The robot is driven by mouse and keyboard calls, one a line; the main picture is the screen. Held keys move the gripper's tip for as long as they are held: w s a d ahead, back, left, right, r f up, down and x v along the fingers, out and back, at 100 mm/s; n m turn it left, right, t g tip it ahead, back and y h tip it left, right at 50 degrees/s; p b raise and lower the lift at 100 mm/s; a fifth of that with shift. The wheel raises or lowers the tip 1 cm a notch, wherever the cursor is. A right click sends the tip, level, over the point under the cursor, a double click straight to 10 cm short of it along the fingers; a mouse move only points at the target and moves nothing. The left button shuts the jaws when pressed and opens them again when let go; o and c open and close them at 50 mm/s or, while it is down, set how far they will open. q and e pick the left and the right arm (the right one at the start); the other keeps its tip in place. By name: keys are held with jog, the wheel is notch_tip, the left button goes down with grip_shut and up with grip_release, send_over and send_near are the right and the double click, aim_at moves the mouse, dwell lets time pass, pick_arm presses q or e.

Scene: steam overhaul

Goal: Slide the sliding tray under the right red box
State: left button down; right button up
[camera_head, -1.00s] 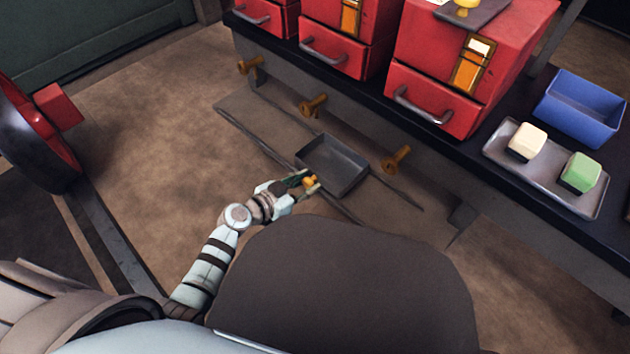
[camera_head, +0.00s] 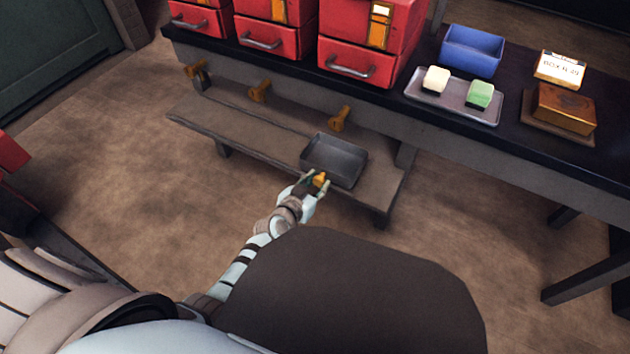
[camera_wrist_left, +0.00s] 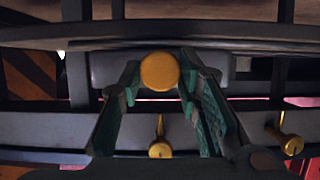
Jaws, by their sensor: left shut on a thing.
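The sliding tray (camera_head: 347,175) is a shallow grey metal tray on the low shelf below the bench. Its small yellow knob (camera_head: 320,179) faces me, and my left gripper (camera_head: 317,184) is shut on it. In the left wrist view, the round knob (camera_wrist_left: 159,71) sits between the two green-padded fingers (camera_wrist_left: 160,85). The right red box (camera_head: 365,50), with a drawer handle and an orange label, stands on the bench above. The tray is below this box, slightly left of its middle in the head view. My right gripper is not in view.
Two more red boxes (camera_head: 270,35) (camera_head: 200,18) stand to the left. Brass knobs (camera_head: 340,118) project from the bench front above the low shelf (camera_head: 215,125). A light tray (camera_head: 450,106) with two blocks and a blue bin (camera_head: 472,50) sit on the bench. Open floor lies in front.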

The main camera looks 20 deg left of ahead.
pick_arm(q)
jog(key=shift+d, duration=0.25)
jog(key=c, duration=1.6)
grip_release()
jog(key=shift+c, duration=0.2)
jog(key=o, duration=0.4)
jog(key=shift+w+d, duration=0.2)
jog(key=shift+o, duration=0.2)
jog(key=shift+a, duration=0.15)
jog(key=shift+s, duration=0.15)
jog(key=shift+s+a+r, duration=0.15)
jog(key=shift+s, duration=0.2)
jog(key=v, duration=1.1)
